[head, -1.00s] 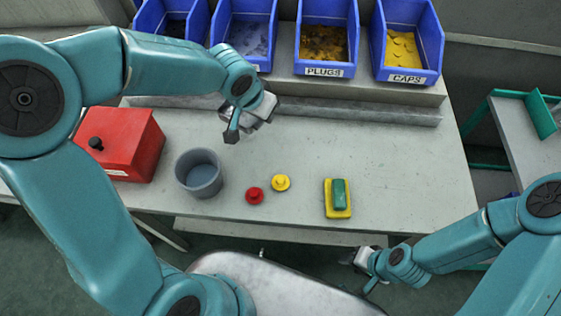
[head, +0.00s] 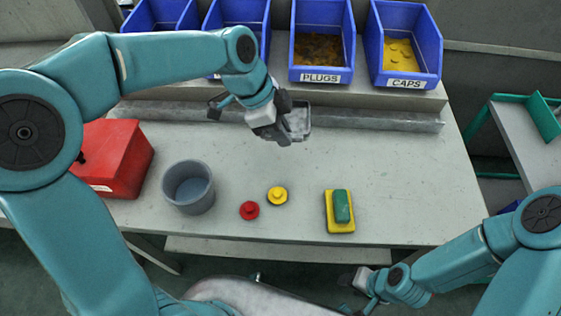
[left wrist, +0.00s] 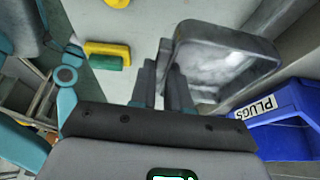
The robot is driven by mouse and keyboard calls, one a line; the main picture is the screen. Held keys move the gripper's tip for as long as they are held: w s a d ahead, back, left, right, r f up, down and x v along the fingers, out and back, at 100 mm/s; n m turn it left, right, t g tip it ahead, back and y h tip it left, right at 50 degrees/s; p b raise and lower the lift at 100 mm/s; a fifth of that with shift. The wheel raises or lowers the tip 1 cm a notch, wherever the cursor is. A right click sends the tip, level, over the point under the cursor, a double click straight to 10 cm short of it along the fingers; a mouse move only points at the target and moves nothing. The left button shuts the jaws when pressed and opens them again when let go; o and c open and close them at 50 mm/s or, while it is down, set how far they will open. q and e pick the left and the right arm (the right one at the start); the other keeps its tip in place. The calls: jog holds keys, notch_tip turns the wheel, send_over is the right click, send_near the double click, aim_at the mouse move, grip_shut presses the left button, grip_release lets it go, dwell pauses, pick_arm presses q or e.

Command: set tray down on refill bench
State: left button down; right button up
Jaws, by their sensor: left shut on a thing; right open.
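The grey metal tray (head: 299,120) shows partly behind my left gripper (head: 284,136) in the head view, in front of the blue bins. The left wrist view shows more of it, a shallow tray (left wrist: 222,62) with raised walls that looks empty. My left gripper (left wrist: 163,88) is shut on the tray's near rim. The tray appears to be above the back of the grey bench (head: 400,175); whether it touches is hard to tell. My right gripper (head: 357,280) is open and empty in front of the bench's front edge.
On the bench are a red box (head: 115,160), a grey cup (head: 188,188), a red knob (head: 249,210), a yellow knob (head: 277,196), and a green-and-yellow block (head: 340,210). Blue bins, including PLUGS (head: 320,76) and CAPS (head: 404,84), stand behind. The bench's right part is clear.

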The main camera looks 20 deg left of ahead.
pick_arm(q)
notch_tip(320, 180, down, 10)
jog(key=shift+f+b, duration=0.2)
jog(key=shift+b, duration=0.2)
jog(key=shift+f, duration=0.15)
jog(key=c, duration=1.1)
grip_release()
